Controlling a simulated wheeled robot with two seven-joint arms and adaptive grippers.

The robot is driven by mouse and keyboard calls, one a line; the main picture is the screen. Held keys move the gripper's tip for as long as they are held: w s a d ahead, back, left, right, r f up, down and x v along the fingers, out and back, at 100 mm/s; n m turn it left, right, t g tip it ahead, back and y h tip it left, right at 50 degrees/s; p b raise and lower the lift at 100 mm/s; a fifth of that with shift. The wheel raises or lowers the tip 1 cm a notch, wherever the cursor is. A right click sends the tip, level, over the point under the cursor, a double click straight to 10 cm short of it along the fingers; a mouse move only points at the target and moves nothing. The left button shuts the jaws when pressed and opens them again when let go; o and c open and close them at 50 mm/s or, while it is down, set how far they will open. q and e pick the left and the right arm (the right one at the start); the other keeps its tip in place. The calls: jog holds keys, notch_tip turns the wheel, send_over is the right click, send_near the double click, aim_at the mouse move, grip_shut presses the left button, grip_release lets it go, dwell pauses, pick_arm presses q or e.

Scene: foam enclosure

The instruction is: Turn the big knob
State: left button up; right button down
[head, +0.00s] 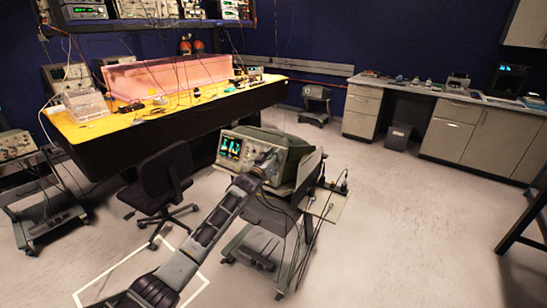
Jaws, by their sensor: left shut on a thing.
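A green-grey instrument (284,142) with a lit screen (231,147) stands on a wheeled cart (262,218) in the middle of the head view. My left arm comes in from the lower left, and my left gripper (267,160) is at the right part of the instrument's front panel. The gripper is shut on the big knob there. The gripper covers the knob, so its shape and angle cannot be seen. My right gripper is out of view.
A black office chair (163,182) stands just left of the cart. A long yellow-topped bench (170,113) holding a pink clear tank is behind it. Cables hang at the cart's right side. The floor (400,220) to the right is clear.

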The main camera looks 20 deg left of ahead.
pick_arm(q)
jog(key=shift+m, duration=0.4)
jog(key=shift+a+m+h+p, duration=0.1)
jog(key=shift+m+h+p, duration=0.25)
jog(key=shift+m+h, duration=0.25)
jog(key=m+h+p, duration=0.1)
jog(key=m, duration=0.1)
jog(key=m+h+p, duration=0.1)
jog(key=m, duration=0.2)
jog(key=shift+w+a+m+g, duration=0.1)
jog(key=shift+a+m+g, duration=0.1)
jog(key=shift+m+g, duration=0.1)
jog(key=shift+m+g+h, duration=0.3)
jog(key=shift+m+h, duration=0.2)
jog(key=shift+m, duration=0.3)
jog(key=shift+m+p, duration=0.4)
jog(key=shift+m, duration=0.1)
jog(key=o, duration=1)
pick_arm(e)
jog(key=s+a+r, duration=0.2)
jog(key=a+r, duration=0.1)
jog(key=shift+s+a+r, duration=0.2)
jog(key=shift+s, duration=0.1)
pick_arm(q)
jog(key=shift+o, duration=0.2)
jog(key=shift+h, duration=0.3)
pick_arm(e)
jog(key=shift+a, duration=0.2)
